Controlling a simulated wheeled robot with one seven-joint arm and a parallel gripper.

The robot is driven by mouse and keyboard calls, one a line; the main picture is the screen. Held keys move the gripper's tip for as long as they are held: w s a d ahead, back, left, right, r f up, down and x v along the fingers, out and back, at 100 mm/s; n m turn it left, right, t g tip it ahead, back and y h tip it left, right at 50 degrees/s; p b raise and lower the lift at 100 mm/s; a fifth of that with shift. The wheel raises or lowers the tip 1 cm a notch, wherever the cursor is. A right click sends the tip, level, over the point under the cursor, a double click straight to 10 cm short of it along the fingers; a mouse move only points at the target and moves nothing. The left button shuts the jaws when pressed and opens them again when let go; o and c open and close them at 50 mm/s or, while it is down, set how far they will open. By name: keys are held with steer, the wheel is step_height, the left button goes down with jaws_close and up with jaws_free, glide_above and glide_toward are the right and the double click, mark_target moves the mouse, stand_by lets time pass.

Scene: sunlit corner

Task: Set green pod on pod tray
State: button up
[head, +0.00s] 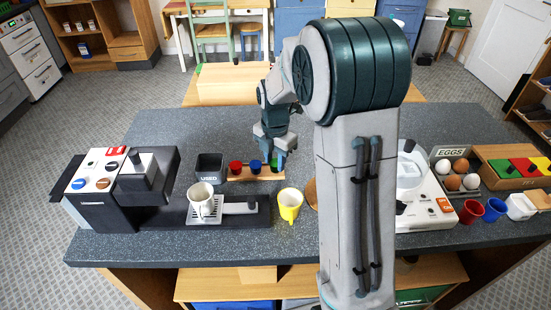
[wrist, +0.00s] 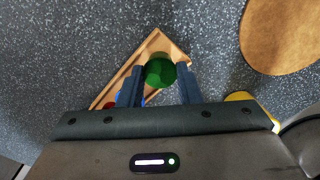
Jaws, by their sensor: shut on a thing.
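The green pod (wrist: 160,71) is between the two fingers of my gripper (wrist: 159,85) in the wrist view. My gripper is shut on it. In the head view, my gripper (head: 276,158) points down at the right end of the wooden pod tray (head: 263,178), and the green pod is partly hidden by the fingers. The pod is over that end of the tray; I cannot tell whether it touches it. A red pod (head: 236,167) and a blue pod (head: 255,166) stand on the tray to the left.
A black box marked USED (head: 209,168) stands left of the tray. A coffee machine (head: 110,190) with a white cup (head: 202,197) is further left. A yellow cup (head: 290,204) stands in front of the tray. Eggs (head: 461,166) and a scale are at right.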

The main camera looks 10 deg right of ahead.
steer(key=shift+f, duration=0.25)
steer(key=o, duration=1.5)
steer(key=shift+r, duration=0.2)
steer(key=shift+r+p, duration=2.8)
steer(key=shift+r, duration=1.1)
